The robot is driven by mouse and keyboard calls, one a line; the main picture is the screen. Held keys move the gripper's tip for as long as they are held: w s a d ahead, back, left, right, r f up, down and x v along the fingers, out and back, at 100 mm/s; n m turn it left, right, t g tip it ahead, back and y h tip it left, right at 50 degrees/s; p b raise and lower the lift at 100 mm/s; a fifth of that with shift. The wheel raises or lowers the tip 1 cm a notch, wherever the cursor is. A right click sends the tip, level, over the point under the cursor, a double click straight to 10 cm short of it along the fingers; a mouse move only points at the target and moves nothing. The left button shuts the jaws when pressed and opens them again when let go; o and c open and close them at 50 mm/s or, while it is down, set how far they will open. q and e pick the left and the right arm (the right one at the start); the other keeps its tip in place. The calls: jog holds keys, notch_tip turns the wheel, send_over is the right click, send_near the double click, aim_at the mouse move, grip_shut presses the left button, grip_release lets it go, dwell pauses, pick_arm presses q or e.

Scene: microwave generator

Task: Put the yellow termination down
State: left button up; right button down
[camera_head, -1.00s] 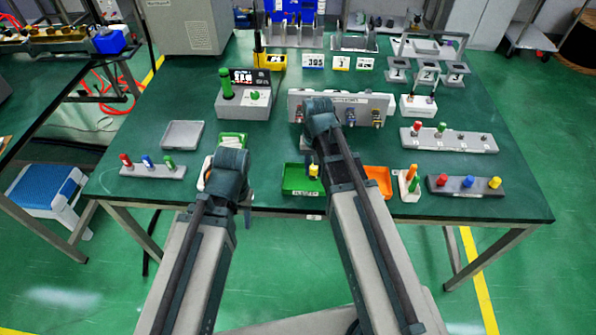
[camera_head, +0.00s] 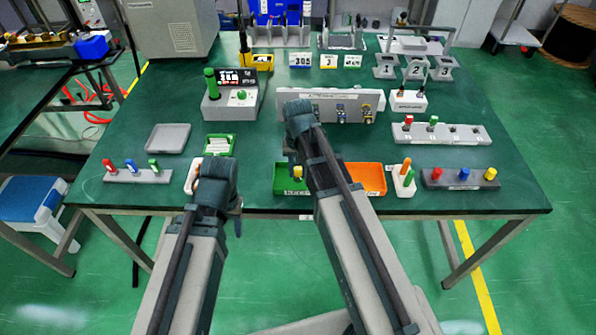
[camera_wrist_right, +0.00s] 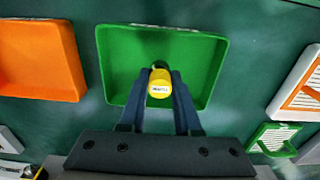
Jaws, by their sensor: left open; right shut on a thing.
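The yellow termination (camera_wrist_right: 159,84) is between the fingers of my right gripper (camera_wrist_right: 160,92), which is shut on it. Its round labelled end faces the wrist camera. It is over the inside of the green tray (camera_wrist_right: 118,72); I cannot tell whether it touches the bottom. In the head view my right arm partly covers the green tray (camera_head: 281,183), and the yellow termination (camera_head: 298,170) shows beside the arm. My left gripper (camera_head: 238,222) is open and empty near the table's front edge, and its fingers are mostly hidden.
An orange tray (camera_head: 366,178) is to the right of the green one. A grey block (camera_head: 458,185) with red, blue and yellow pieces stands further right. A white holder (camera_head: 404,183) is between them. A grey panel (camera_head: 322,96) with connectors stands behind my right gripper.

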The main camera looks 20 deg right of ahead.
aim_at(298, 169)
jog(key=shift+s+f+b, duration=0.15)
jog(key=shift+f+b, duration=0.4)
jog(key=shift+b, duration=0.05)
jog(key=c, duration=0.6)
grip_release()
jog(key=shift+w+f, duration=0.15)
jog(key=shift+w, duration=0.05)
jog(key=shift+c, duration=0.2)
jog(key=shift+o, duration=0.2)
jog(key=shift+s, duration=0.1)
jog(key=shift+r, duration=0.25)
notch_tip(298, 169, up, 13)
jog(key=p, duration=1.4)
jog(key=s+a+n+h, duration=0.1)
jog(key=s+a+n, duration=0.6)
jog(key=s+a, duration=0.3)
jog(key=s, duration=0.4)
jog(key=shift+a+b, duration=0.25)
jog(key=shift+b, duration=0.05)
jog(key=shift+s, duration=0.1)
